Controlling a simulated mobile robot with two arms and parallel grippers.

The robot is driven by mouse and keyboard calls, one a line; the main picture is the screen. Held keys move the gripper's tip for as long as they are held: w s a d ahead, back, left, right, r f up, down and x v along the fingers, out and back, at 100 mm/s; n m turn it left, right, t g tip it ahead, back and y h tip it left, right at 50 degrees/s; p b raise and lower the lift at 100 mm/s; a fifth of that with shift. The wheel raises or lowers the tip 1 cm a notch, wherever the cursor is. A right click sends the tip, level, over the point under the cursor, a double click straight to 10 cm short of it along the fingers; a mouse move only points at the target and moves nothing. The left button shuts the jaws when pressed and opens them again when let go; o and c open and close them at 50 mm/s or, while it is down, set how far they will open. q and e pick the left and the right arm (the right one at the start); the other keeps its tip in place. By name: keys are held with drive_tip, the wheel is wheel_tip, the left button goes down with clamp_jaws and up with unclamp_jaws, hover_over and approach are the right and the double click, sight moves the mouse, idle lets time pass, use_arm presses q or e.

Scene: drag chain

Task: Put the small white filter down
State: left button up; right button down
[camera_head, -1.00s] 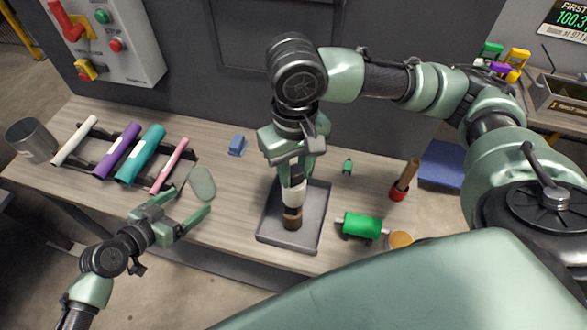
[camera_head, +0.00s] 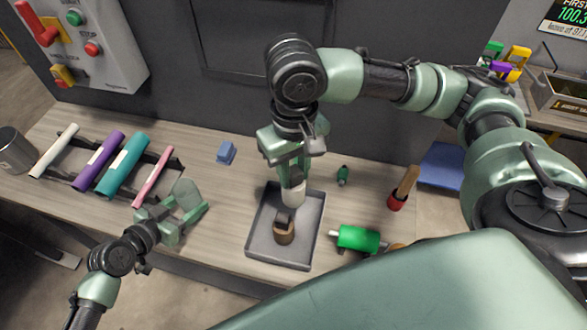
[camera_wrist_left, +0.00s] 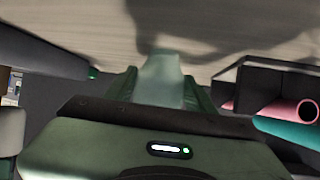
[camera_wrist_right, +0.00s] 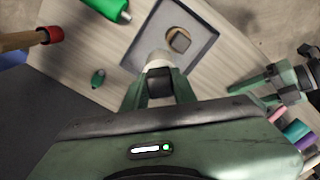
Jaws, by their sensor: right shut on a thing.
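The small white filter (camera_head: 293,193) is between the fingertips of my right gripper (camera_head: 291,176), which is shut on it. It also shows at the fingertips in the right wrist view (camera_wrist_right: 157,60). It is over the far part of the grey tray (camera_head: 262,250); I cannot tell whether it touches the tray. A brown cylinder with a dark top (camera_head: 284,232) stands in the tray, nearer the front.
White, purple, teal and pink rolls (camera_head: 125,165) lie on a dark rack at the left. A blue block (camera_head: 226,152) is behind. A green roller (camera_head: 358,238), a small green part (camera_head: 343,174) and a red-and-wood tool (camera_head: 403,188) lie right of the tray.

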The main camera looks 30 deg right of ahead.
use_arm(q)
drive_tip(key=shift+a, duration=0.1)
drive_tip(key=shift+c, duration=0.7)
use_arm(e)
drive_tip(key=shift+a, duration=0.1)
drive_tip(key=w+a+r, duration=0.4)
drive_tip(key=w+a, duration=0.4)
drive_tip(key=a, duration=0.2)
drive_tip(key=w+a+r, duration=0.4)
drive_tip(key=w+a, duration=0.4)
drive_tip(key=a, duration=0.2)
wheel_tip(320, 180, down, 11)
drive_tip(key=shift+a+r, duration=0.15)
drive_tip(key=shift+a, duration=0.15)
drive_tip(key=shift+w, duration=0.1)
